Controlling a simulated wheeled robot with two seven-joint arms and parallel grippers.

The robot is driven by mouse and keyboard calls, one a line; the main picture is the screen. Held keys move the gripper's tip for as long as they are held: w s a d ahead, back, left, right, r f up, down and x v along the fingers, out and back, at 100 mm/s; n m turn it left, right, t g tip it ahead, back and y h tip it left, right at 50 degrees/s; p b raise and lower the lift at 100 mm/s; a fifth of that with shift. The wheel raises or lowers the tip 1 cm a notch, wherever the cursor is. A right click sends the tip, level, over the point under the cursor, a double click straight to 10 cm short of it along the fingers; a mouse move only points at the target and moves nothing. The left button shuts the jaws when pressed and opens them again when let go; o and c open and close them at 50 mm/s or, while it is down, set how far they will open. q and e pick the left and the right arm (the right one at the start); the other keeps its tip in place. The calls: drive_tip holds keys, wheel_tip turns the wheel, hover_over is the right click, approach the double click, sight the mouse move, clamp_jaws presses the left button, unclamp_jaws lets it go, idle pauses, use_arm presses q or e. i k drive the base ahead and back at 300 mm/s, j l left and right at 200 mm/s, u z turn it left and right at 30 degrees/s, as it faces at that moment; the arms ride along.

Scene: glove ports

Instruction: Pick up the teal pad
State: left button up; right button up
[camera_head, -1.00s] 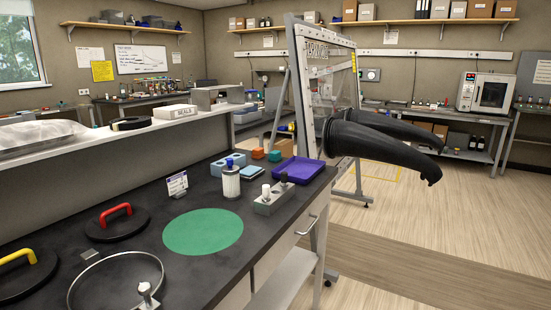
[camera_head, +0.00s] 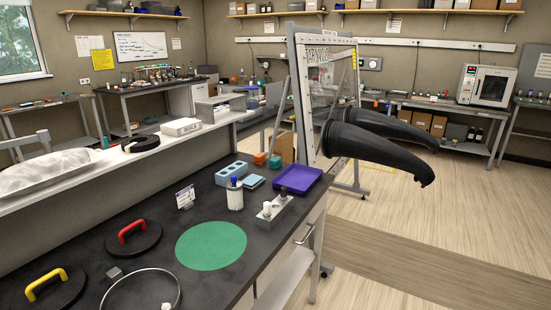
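A small teal pad (camera_head: 275,162) lies on the far end of the dark bench top (camera_head: 160,260), just right of an orange block (camera_head: 260,158) and behind a purple tray (camera_head: 297,181). It looks like a small block, partly hidden by nearby things. A flat green round mat (camera_head: 211,246) lies nearer on the same bench. Neither of my grippers shows in the head view.
A light-blue rack (camera_head: 231,173), a white jar (camera_head: 234,195) and a metal block with knobs (camera_head: 272,212) crowd around there. Lids with red (camera_head: 132,230) and yellow (camera_head: 45,284) handles lie nearer. Black glove sleeves (camera_head: 375,143) stick out from a clear panel. The floor at right is clear.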

sight(276, 163)
drive_tip(key=i+l+u, duration=0.15)
drive_tip(key=i+l, duration=1.05)
drive_tip(key=i, duration=0.15)
drive_tip(key=i+l+u, duration=0.2)
drive_tip(key=i+l, duration=1.05)
drive_tip(key=l, duration=0.15)
